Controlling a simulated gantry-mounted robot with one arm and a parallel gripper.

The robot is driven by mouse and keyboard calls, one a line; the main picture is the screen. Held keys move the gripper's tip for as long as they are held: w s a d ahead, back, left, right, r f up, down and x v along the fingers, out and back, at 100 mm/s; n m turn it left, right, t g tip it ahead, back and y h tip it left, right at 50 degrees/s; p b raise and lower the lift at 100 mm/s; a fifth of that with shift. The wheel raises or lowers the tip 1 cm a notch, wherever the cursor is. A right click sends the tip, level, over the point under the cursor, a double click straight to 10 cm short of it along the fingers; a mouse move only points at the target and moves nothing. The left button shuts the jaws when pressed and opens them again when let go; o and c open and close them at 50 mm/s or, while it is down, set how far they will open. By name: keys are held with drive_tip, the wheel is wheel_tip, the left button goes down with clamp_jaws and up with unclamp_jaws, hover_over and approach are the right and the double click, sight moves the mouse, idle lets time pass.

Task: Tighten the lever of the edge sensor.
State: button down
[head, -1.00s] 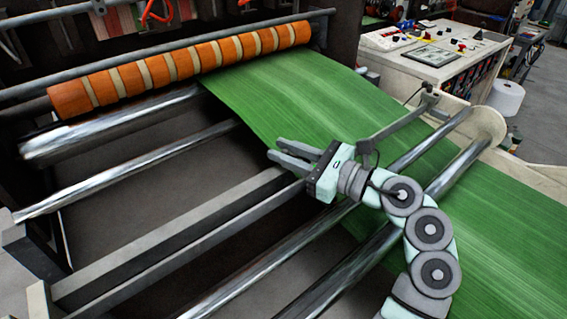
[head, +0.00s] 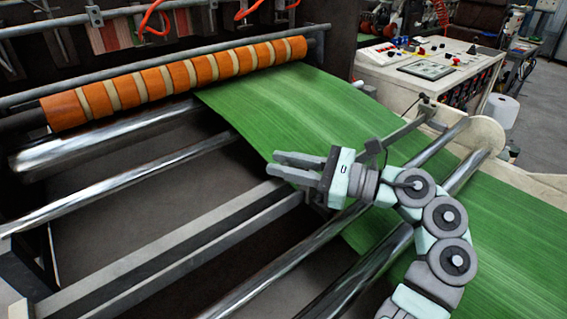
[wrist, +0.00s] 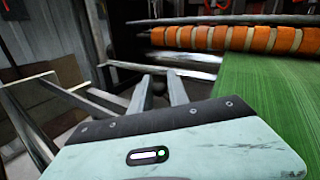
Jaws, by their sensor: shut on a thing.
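My gripper (head: 272,163) points left in the head view, over the grey crossbeam and beside the left edge of the green web. Its two fingers stand a little apart. In the wrist view the fingers (wrist: 160,88) close on a small dark rounded piece (wrist: 158,101) low between them; I cannot make out whether it is the lever. The edge sensor is not clear. A small dark box (head: 373,147) on a thin grey bar (head: 404,129) shows just behind my wrist and may be it. My gripper body hides part of this area.
The green web (head: 300,110) runs from the orange-banded roller (head: 180,82) down to the right. Steel rollers and the grey crossbeam (head: 170,245) span the frame, with open gaps between. A control console (head: 430,70) stands at the back right.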

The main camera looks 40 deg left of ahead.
drive_tip(key=c, duration=1.6)
unclamp_jaws()
drive_tip(key=shift+w+d+f, duration=0.1)
drive_tip(key=shift+w+f, duration=0.1)
drive_tip(key=shift+f, duration=0.1)
drive_tip(key=shift+o, duration=1.4)
drive_tip(key=shift+d, duration=0.15)
drive_tip(key=shift+r, duration=0.15)
drive_tip(key=shift+d, duration=0.2)
drive_tip(key=p+v, duration=0.2)
drive_tip(key=v, duration=0.7)
drive_tip(key=shift+w, duration=0.15)
drive_tip(key=shift+w+d+p, duration=0.15)
drive_tip(key=shift+d+p, duration=0.15)
drive_tip(key=shift+d, duration=0.25)
drive_tip(key=shift+d, duration=0.1)
